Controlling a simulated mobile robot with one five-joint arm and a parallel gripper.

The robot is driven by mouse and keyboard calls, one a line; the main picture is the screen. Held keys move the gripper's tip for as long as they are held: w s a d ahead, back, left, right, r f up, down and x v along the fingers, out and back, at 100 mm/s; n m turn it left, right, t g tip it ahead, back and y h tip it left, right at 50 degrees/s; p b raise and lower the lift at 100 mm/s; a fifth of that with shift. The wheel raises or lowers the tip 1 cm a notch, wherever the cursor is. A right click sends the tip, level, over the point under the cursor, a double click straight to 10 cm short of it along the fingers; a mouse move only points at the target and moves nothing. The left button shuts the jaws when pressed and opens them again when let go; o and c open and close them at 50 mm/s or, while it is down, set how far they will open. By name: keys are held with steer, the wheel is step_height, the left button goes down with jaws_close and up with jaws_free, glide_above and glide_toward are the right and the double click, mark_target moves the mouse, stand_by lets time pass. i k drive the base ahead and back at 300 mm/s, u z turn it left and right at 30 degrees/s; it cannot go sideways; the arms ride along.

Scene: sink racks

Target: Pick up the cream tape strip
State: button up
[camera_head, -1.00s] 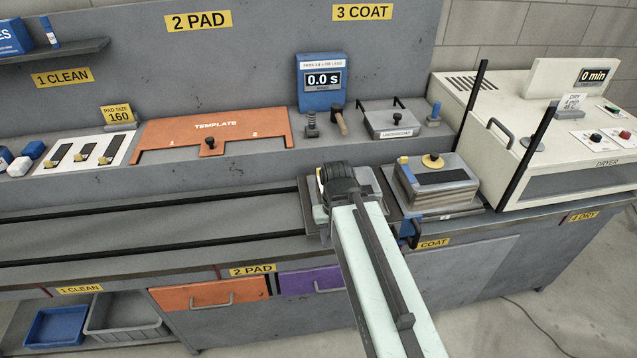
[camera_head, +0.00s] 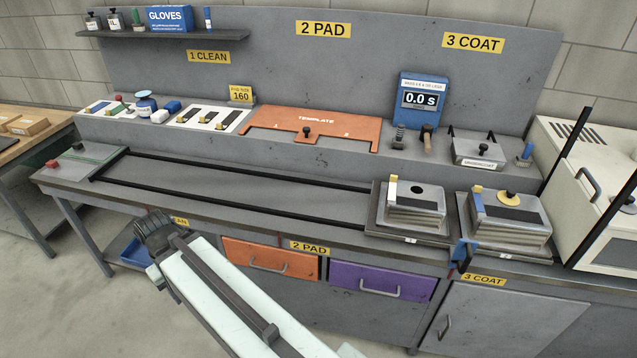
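A narrow cream strip (camera_head: 392,189), which looks like the tape strip, lies along the left end of a grey metal block (camera_head: 420,200). The block sits on a dark plate at the right end of the two black rails. My gripper (camera_head: 150,232) is at the lower left, in front of the bench, well to the left of the strip and apart from it. I see it from behind; its fingertips are hidden, so I cannot tell if it is open.
Black rails (camera_head: 250,180) run along the bench top, with clear grey surface between them. An orange template (camera_head: 310,128) and a blue timer (camera_head: 422,98) stand on the raised ledge behind. A blue clamp (camera_head: 462,253) juts from the front edge. The dryer (camera_head: 590,150) is at right.

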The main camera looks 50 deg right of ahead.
mark_target(393, 178)
steer(key=u, duration=1.6)
steer(key=k, duration=0.95)
steer(key=z, duration=1.45)
steer(key=i, duration=1)
steer(key=u, duration=0.05)
